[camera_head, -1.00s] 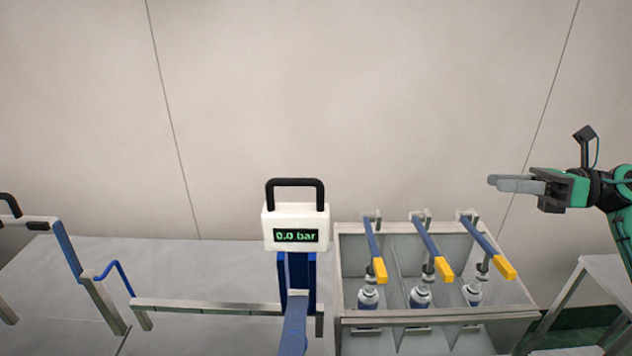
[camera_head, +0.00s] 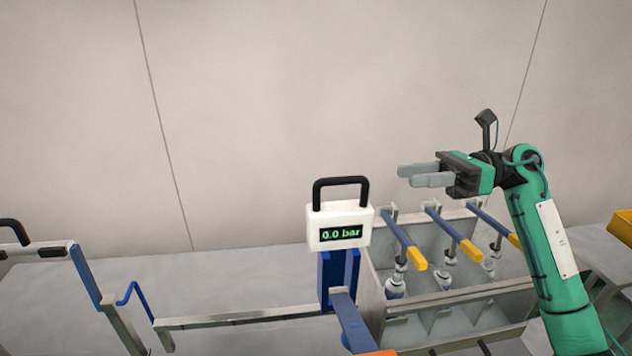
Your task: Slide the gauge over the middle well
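The gauge (camera_head: 340,226) is a white box with a black handle on top, and its display reads 0.0 bar. It sits on a blue upright (camera_head: 338,275) at the right end of a metal rail (camera_head: 240,317), at the left side of a grey three-compartment bin. The middle well (camera_head: 445,283) holds a can, with a blue lever (camera_head: 448,230) above it. My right gripper (camera_head: 405,176) is open and empty, its fingers pointing left. It is up in the air, above the gauge's height and to its right, not touching it. My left gripper is out of view.
The bin's other wells hold cans (camera_head: 396,284), also under blue levers with yellow grips. A blue-and-metal frame (camera_head: 88,275) with a black handle stands at the left. A yellow container (camera_head: 622,235) shows at the right edge. The table behind the rail is clear.

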